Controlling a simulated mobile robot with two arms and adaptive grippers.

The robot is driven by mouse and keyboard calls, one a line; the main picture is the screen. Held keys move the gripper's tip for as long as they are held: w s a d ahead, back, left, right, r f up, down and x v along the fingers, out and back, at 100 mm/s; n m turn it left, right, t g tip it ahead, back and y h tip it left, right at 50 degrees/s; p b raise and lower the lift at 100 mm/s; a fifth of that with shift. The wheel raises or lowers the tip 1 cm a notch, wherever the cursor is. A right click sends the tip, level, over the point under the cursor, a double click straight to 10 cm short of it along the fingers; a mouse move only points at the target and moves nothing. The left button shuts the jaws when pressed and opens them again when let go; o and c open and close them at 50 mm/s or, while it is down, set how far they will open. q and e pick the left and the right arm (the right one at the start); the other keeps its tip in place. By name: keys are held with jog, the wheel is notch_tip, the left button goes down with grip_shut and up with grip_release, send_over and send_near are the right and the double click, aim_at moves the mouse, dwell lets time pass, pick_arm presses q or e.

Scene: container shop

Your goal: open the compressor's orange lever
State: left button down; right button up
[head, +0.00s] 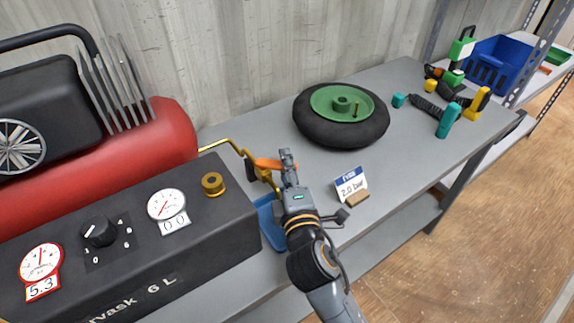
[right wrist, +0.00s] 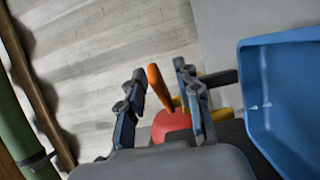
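The orange lever (head: 265,163) sits on the brass pipe (head: 230,146) at the right end of the compressor (head: 170,130). My right gripper (head: 287,158) is right beside the lever in the head view and hides part of it. In the right wrist view the gripper (right wrist: 159,72) is open, its two fingers apart. The orange lever (right wrist: 158,88) shows in the gap between them, with no finger clearly touching it. The red compressor tank (right wrist: 170,124) shows behind. My left gripper is not in view.
A blue tray (head: 270,228) lies beneath the pipe, beside the black gauge box (head: 130,245). A black wheel with a green hub (head: 342,113) and a price card (head: 350,184) are on the grey table (head: 420,150). Tools and a blue bin (head: 495,62) are at the back right.

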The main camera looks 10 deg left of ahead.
jog(key=shift+s+d, duration=0.1)
jog(key=shift+s, duration=0.05)
jog(key=v, duration=1.1)
jog(key=shift+s, duration=0.4)
